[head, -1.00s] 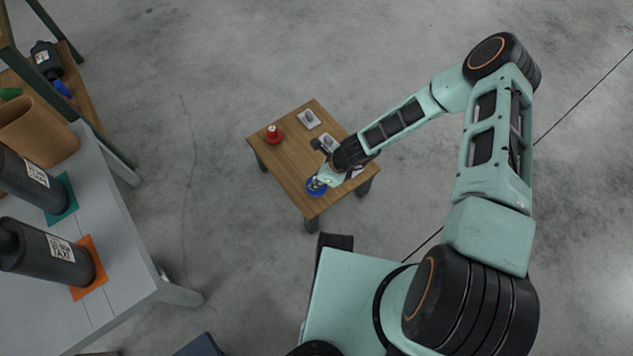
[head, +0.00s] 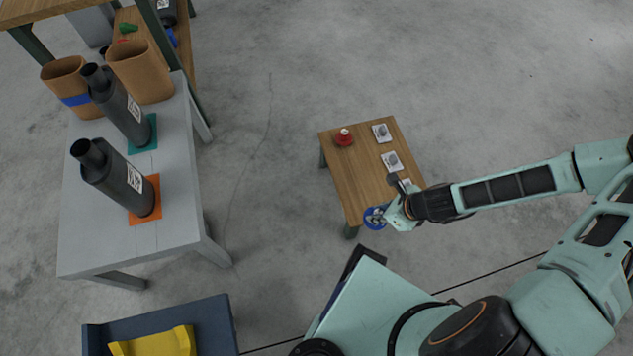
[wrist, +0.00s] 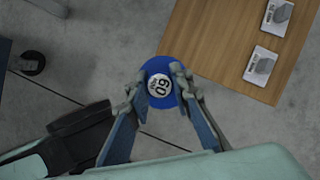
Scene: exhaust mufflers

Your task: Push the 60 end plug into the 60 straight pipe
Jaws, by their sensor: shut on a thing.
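The blue end plug (head: 376,217) is a round cap. In the wrist view the plug (wrist: 161,84) shows a white label reading 60. My gripper (head: 388,213) is shut on it, and the fingers (wrist: 158,90) lie on either side of the plug. The plug appears over the front edge of the small wooden table (head: 365,165); any gap below it is hard to judge. Two dark mufflers with pipe ends stand on the grey table, one on an orange pad (head: 115,180), one on a teal pad (head: 122,108). I cannot tell which pipe is the 60 straight one.
A red plug (head: 343,137) and white cards (head: 381,133) lie on the wooden table. Brown containers (head: 140,72) stand at the back of the grey table (head: 90,240). A blue bin with a yellow piece (head: 155,342) is at lower left. Floor between the tables is clear.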

